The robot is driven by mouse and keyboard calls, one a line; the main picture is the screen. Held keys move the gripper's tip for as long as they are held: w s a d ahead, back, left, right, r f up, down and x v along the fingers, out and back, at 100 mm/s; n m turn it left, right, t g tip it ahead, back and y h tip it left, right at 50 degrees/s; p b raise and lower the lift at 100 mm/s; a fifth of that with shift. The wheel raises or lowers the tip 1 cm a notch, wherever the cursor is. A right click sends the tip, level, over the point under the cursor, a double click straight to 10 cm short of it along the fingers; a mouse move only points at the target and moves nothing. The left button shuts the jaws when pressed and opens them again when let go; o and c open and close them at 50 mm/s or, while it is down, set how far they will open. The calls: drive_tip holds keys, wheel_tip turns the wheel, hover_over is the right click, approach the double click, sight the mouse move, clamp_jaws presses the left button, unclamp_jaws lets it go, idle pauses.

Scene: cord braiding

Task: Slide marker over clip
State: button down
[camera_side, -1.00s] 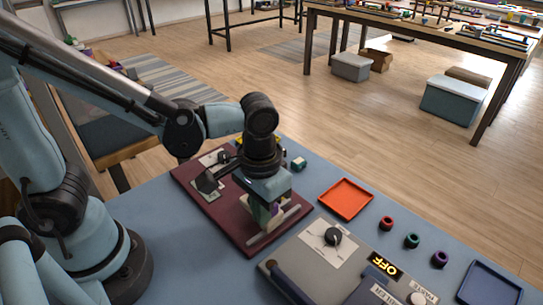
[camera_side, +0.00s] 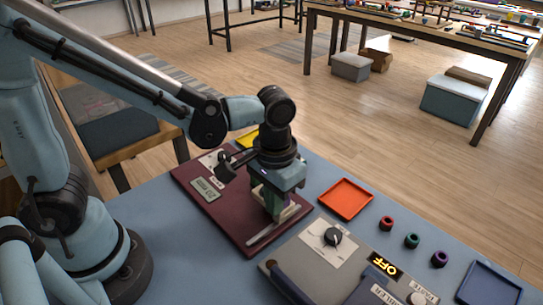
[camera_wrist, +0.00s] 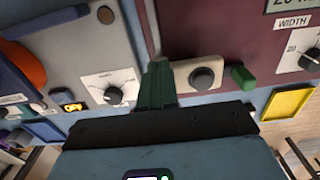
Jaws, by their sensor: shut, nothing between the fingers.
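My gripper (camera_side: 274,216) points down over the front right part of the maroon board (camera_side: 220,219). Its dark green fingers are shut with nothing between them in the wrist view (camera_wrist: 158,85). A beige block with a dark round centre (camera_wrist: 203,77) is beside the fingertips on the board; in the side view a beige part (camera_side: 291,212) shows partly behind the fingers. A small green piece (camera_wrist: 243,77) lies to the right of that block. I cannot tell which part is the clip. Red (camera_side: 387,223), green (camera_side: 411,241) and purple (camera_side: 439,259) rings stand apart on the table.
A silver bar (camera_side: 273,227) lies along the board's front. A grey machine (camera_side: 310,258) with a knob and a lit OFF display stands in front. An orange tray (camera_side: 346,199), a blue tray (camera_side: 489,284) and a yellow tray (camera_wrist: 288,103) are around the board.

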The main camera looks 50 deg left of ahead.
drive_tip(key=shift+w, duration=1.15)
drive_tip(key=shift+s, duration=0.15)
drive_tip(key=shift+s, duration=0.5)
wheel_tip(320, 180, up, 11)
idle(0.5)
drive_tip(key=s+a+f+t, duration=0.1)
drive_tip(key=a+f+t, duration=0.2)
drive_tip(key=a+t, duration=0.4)
drive_tip(key=shift+s+a+f, duration=0.2)
drive_tip(key=shift+s+a, duration=0.1)
drive_tip(key=shift+a, duration=2.5)
